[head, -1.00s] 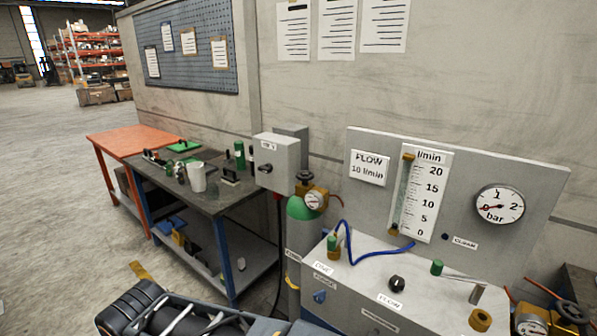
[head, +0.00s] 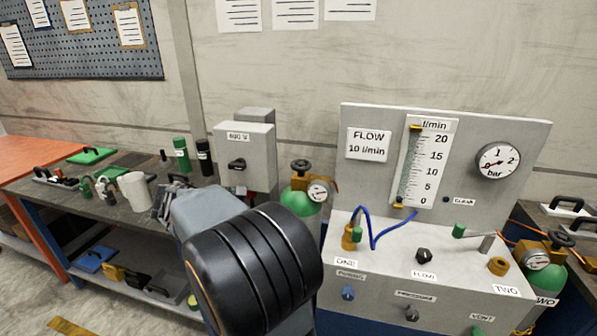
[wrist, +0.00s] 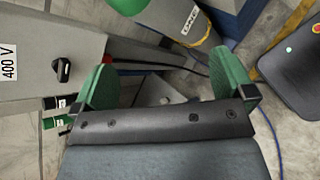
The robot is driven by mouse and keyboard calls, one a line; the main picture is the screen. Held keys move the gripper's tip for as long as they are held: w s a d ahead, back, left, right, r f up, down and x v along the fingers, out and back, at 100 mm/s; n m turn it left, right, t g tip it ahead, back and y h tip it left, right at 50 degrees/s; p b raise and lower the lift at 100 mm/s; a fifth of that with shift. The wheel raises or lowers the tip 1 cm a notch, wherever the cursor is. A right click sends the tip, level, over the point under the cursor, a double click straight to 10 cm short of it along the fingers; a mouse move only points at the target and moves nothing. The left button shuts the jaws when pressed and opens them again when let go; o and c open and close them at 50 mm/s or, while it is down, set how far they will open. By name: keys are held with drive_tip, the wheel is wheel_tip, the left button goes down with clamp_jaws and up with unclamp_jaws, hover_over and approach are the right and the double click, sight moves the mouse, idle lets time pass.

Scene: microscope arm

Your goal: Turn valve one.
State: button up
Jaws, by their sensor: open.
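A gas cylinder with a green top (head: 298,203) stands left of the test panel. It has a black handwheel (head: 300,167) and a small gauge. In the wrist view its label (wrist: 190,19) reads ONE. A brass fitting (head: 348,240) with a green cap stands above another label reading ONE on the panel. My gripper (wrist: 167,82) is open, its green pads apart with nothing held between them. The cylinder is beyond the fingers at the top of the wrist view; its handwheel is out of that view. In the head view my arm reaches toward the bench.
A grey switch box (head: 245,160) marked 400 V is close left of the cylinder. The bench (head: 55,205) holds a white mug (head: 136,191) and bottles. A blue hose (head: 375,230) loops over the panel top. A second cylinder (head: 545,280) labelled TWO stands at right.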

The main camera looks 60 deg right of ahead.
sight(292, 168)
drive_tip(key=d+r+n+g+h, duration=0.1)
drive_tip(key=d+h, duration=0.1)
drive_tip(key=d, duration=0.6)
drive_tip(key=s+d+n+g+h, duration=0.1)
drive_tip(key=d+n+h, duration=0.1)
drive_tip(key=d, duration=0.7)
drive_tip(key=d+r+n+g+h, duration=0.1)
drive_tip(key=d+g+h, duration=0.1)
drive_tip(key=d, duration=0.6)
drive_tip(key=shift+s+d+r+n+p, duration=0.35)
drive_tip(key=shift+s+n, duration=0.05)
